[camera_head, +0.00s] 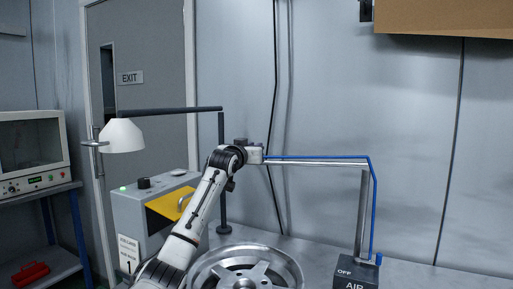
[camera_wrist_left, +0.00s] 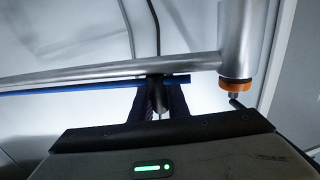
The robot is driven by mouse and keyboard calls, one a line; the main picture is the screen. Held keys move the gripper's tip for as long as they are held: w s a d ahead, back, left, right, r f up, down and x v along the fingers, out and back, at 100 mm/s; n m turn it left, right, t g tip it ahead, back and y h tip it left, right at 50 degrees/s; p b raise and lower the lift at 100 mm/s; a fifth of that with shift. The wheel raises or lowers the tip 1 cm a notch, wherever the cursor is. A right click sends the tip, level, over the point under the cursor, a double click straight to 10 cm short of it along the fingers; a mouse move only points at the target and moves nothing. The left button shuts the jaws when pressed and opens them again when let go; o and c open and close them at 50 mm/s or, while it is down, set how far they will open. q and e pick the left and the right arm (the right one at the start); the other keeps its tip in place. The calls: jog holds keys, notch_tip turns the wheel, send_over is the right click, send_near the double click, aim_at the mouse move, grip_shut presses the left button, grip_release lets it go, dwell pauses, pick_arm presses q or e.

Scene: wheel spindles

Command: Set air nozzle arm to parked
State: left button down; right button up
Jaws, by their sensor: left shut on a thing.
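The air nozzle arm (camera_head: 320,163) is a grey metal bar with a blue hose along it, reaching left from an upright post (camera_head: 362,215). The post stands on a dark box (camera_head: 356,274) marked OFF and AIR. My left gripper (camera_head: 262,157) is at the bar's free left end. In the left wrist view, my gripper's dark fingers (camera_wrist_left: 160,97) are shut on the bar (camera_wrist_left: 100,74) and its blue hose. The silver nozzle (camera_wrist_left: 238,45), with an orange ring and dark tip, shows to the right there. My right gripper is not in view.
A silver wheel (camera_head: 245,268) lies below the bar, partly behind my arm. A lamp (camera_head: 122,136) on a dark stand and a grey-yellow machine (camera_head: 155,215) are to the left. A shelf with an oven-like unit (camera_head: 30,150) stands far left.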

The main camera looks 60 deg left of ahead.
pick_arm(q)
jog(key=shift+s+a+r, duration=0.15)
jog(key=shift+r, duration=0.2)
jog(key=c, duration=2.2)
grip_release()
jog(key=o, duration=0.4)
jog(key=shift+a+f, duration=0.1)
jog(key=shift+f, duration=0.05)
jog(key=shift+o, duration=0.4)
jog(key=shift+w+f, duration=0.15)
jog(key=shift+w, duration=0.1)
jog(key=b+v, duration=0.3)
jog(key=v, duration=0.7)
jog(key=shift+s+b, duration=0.15)
jog(key=shift+b, duration=0.2)
